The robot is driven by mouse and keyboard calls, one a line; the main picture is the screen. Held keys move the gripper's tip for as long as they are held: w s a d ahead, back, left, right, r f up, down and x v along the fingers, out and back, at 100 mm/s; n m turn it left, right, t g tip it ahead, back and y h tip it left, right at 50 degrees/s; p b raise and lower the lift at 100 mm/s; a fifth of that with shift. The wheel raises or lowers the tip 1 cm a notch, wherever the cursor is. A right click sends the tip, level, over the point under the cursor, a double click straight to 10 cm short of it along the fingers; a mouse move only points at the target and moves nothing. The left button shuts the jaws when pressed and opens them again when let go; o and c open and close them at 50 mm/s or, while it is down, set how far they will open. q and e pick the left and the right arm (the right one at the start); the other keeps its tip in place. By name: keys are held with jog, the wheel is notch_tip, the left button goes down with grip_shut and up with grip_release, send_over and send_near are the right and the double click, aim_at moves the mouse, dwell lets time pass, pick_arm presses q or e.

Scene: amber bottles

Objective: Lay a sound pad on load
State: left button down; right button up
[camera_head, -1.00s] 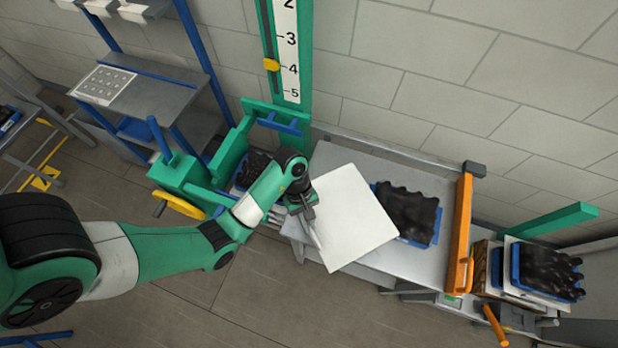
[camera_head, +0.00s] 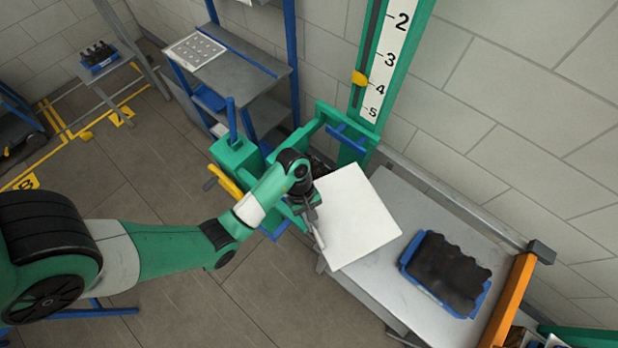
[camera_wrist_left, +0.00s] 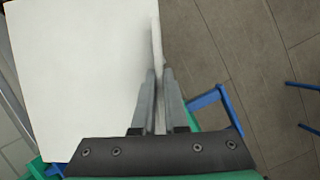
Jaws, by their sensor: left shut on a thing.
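My left gripper (camera_head: 316,226) is shut on the edge of a flat white square pad (camera_head: 357,217). The pad is held out to the right of the gripper, in front of the green press frame and over the left end of the grey table. In the left wrist view the pad (camera_wrist_left: 80,70) fills the left side and its edge sits between the two fingers (camera_wrist_left: 158,90). Behind the pad, a dark load shows only in part inside the green frame (camera_head: 318,165). My right gripper is not in view.
A blue tray (camera_head: 408,262) of dark bottles stands on the grey table (camera_head: 420,205). An orange post (camera_head: 508,300) rises at its right end. A green column with a numbered scale (camera_head: 388,60) stands behind.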

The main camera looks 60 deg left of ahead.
pick_arm(q)
jog(key=shift+w+a+f, duration=0.25)
jog(key=shift+w+f, duration=0.05)
jog(key=shift+f, duration=0.15)
jog(key=shift+w+a+f, duration=0.2)
jog(key=shift+w+f, duration=0.05)
jog(key=shift+f, duration=0.2)
jog(key=a, duration=0.1)
jog(key=w+a+f+n, duration=0.1)
jog(key=a, duration=0.1)
jog(key=a+n, duration=0.1)
jog(key=a, duration=0.1)
jog(key=shift+w+a+f+t, duration=0.15)
jog(key=shift+w+a+t, duration=0.1)
jog(key=shift+w+t, duration=0.1)
jog(key=a+r+n+p, duration=0.1)
jog(key=a+r+n, duration=0.15)
jog(key=a, duration=0.85)
notch_tip(320, 180, down, 8)
jog(key=b, duration=0.6)
jog(key=shift+d+r+t, duration=0.15)
jog(key=shift+d+t, duration=0.25)
jog(key=shift+t, duration=0.05)
jog(key=shift+s, duration=0.1)
notch_tip(320, 180, down, 5)
jog(key=b, duration=0.5)
jog(key=shift+f+b, duration=0.95)
jog(key=c, duration=0.9)
grip_release()
